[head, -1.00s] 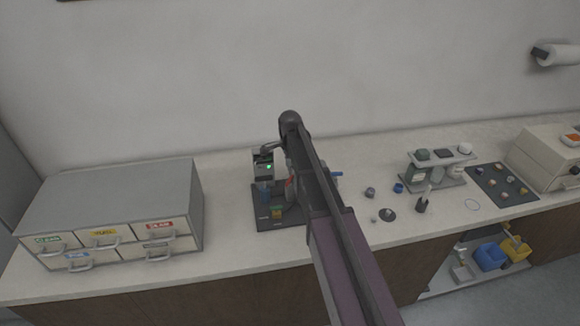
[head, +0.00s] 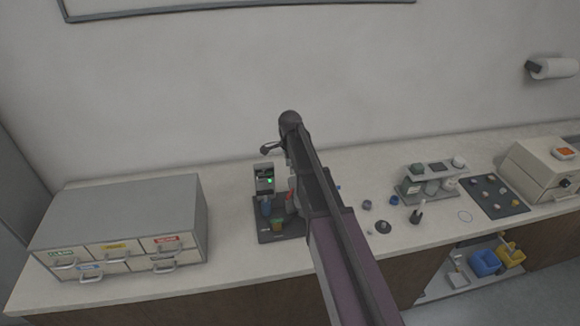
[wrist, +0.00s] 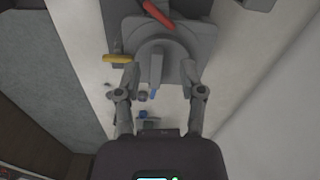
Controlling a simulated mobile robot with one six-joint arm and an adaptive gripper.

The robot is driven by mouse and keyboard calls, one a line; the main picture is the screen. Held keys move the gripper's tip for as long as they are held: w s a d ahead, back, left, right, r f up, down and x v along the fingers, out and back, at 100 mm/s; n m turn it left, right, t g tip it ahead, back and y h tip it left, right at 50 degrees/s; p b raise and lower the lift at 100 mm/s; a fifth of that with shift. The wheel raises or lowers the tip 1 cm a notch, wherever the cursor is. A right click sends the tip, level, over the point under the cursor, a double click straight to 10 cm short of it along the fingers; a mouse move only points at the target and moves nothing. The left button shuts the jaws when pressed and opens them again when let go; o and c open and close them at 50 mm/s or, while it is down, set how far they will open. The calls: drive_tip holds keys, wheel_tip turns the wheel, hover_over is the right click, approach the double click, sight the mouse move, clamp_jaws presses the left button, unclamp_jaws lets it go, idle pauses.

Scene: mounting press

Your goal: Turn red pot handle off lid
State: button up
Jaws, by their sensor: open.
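In the wrist view, a red handle (wrist: 158,14) lies slantwise at the top, on a grey pot-like unit with a rounded grey top (wrist: 165,47). A yellow handle (wrist: 117,58) sticks out to the left of this unit. My gripper (wrist: 160,68) is open and empty, its two fingers apart on either side of a grey bar on the unit's near side. The red handle is beyond the fingertips, with a gap between. In the head view, a red part (head: 290,196) shows beside my arm, which hides most of the unit and my gripper.
A small device with a green light (head: 264,180) stands on a dark mat (head: 268,237) left of my arm. A grey drawer cabinet (head: 120,215) stands farther left. The counter's front left is clear.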

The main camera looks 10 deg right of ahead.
sight(289, 194)
drive_tip(key=s+f+n+b, duration=0.5)
drive_tip(key=s+f+b, duration=0.1)
drive_tip(key=s, duration=0.2)
drive_tip(key=s+f+n+b, duration=0.5)
drive_tip(key=s+f+b, duration=0.1)
drive_tip(key=s, duration=0.2)
drive_tip(key=s+f+n+b, duration=0.5)
drive_tip(key=s+f+b, duration=0.1)
drive_tip(key=s+b, duration=0.1)
drive_tip(key=shift+s+a+f, duration=0.2)
drive_tip(key=shift+s+f, duration=0.05)
drive_tip(key=shift+s, duration=0.5)
drive_tip(key=shift+s+f+n+b, duration=0.5)
drive_tip(key=shift+s+f+n, duration=0.15)
drive_tip(key=shift+s, duration=0.2)
drive_tip(key=shift+r, duration=0.1)
drive_tip(key=w+r+m+p, duration=0.3)
drive_tip(key=w+r+p, duration=0.7)
drive_tip(key=w, duration=0.3)
drive_tip(key=w+r+m+p, duration=0.4)
drive_tip(key=w+r+p, duration=0.6)
drive_tip(key=w, duration=0.3)
drive_tip(key=shift+f, duration=0.15)
wheel_tip(289, 194, down, 13)
drive_tip(key=b, duration=1.3)
drive_tip(key=shift+f+b, duration=0.15)
drive_tip(key=shift+b, duration=0.15)
